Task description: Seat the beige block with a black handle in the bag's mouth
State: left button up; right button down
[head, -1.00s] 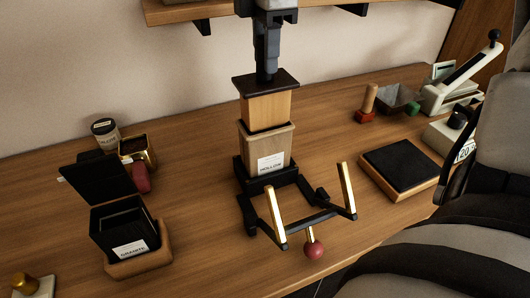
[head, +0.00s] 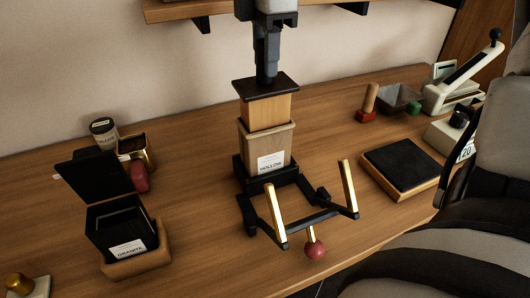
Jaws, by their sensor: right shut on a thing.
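The beige block (head: 268,111) has a dark top plate and hangs upright under my right gripper (head: 266,82). The gripper points straight down and is shut on the block's black handle, which is mostly hidden between the fingers. The block's lower end is at the mouth of the beige bag (head: 257,147), labelled HOLLOW. Its lower edge is hidden behind the bag's front rim, so part of it appears to be inside. The bag stands upright in a black holder (head: 272,181). My left gripper is not in view.
A black box with an open lid (head: 97,178) stands at the left, near a jar (head: 103,133) and a brass tin (head: 143,151). Brass prongs (head: 276,217) and a red knob (head: 315,249) lie in front of the holder. A dark pad (head: 400,168) is at the right.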

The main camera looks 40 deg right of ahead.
aim_at(266, 86)
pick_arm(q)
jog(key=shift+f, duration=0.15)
pick_arm(e)
jog(key=shift+f, duration=0.25)
pick_arm(q)
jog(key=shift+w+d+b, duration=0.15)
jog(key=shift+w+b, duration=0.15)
jog(key=shift+b, duration=0.4)
pick_arm(e)
jog(key=shift+f, duration=0.45)
pick_arm(q)
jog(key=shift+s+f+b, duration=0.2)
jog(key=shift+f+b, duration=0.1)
jog(key=shift+b, duration=0.05)
pick_arm(e)
jog(key=shift+f, duration=0.35)
pick_arm(q)
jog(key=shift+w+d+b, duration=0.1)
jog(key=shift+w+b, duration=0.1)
jog(key=shift+b, duration=0.3)
pick_arm(e)
jog(key=shift+f, duration=0.55)
pick_arm(q)
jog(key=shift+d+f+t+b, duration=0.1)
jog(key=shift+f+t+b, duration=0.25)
jog(key=shift+b, duration=0.2)
pick_arm(e)
jog(key=shift+f, duration=0.55)
